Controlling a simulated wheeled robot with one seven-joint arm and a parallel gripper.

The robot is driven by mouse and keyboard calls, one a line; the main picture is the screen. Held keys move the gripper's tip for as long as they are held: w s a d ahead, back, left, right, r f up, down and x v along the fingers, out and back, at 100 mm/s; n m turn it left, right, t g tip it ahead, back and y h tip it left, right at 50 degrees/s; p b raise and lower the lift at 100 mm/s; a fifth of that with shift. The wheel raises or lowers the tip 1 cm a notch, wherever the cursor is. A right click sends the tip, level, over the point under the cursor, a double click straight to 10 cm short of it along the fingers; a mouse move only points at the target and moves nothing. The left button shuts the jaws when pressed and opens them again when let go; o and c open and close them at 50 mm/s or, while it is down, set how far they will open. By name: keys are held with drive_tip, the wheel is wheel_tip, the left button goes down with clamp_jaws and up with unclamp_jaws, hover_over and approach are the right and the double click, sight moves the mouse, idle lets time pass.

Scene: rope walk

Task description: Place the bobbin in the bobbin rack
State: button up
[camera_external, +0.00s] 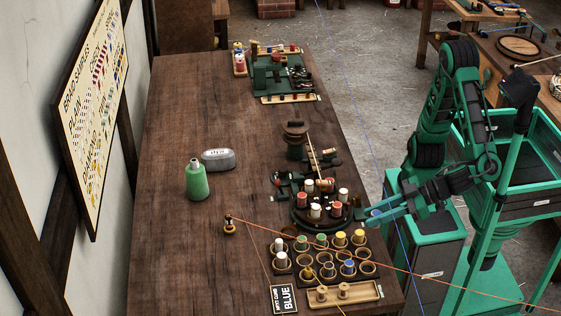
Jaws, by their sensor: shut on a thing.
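My gripper (378,214) is at the right edge of the long wooden table, just right of the round dark carousel. It is shut on a small bluish thing, which looks like the bobbin (375,213); the fingers hide much of it. The bobbin rack (325,256), a dark block with rows of round rimmed holders, lies on the table below and left of my gripper. Several holders carry bobbins with white, green, yellow or blue thread; others look empty. My gripper is apart from the rack.
The braiding carousel (318,222) with white and red bobbins stands close left of my gripper. An orange line crosses over the rack. The table's left half is mostly clear.

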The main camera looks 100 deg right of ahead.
wheel_tip(320, 180, down, 20)
drive_tip(key=shift+r, duration=0.2)
drive_tip(key=o, duration=1)
drive_tip(key=shift+o, duration=0.2)
drive_tip(key=shift+v, duration=3.75)
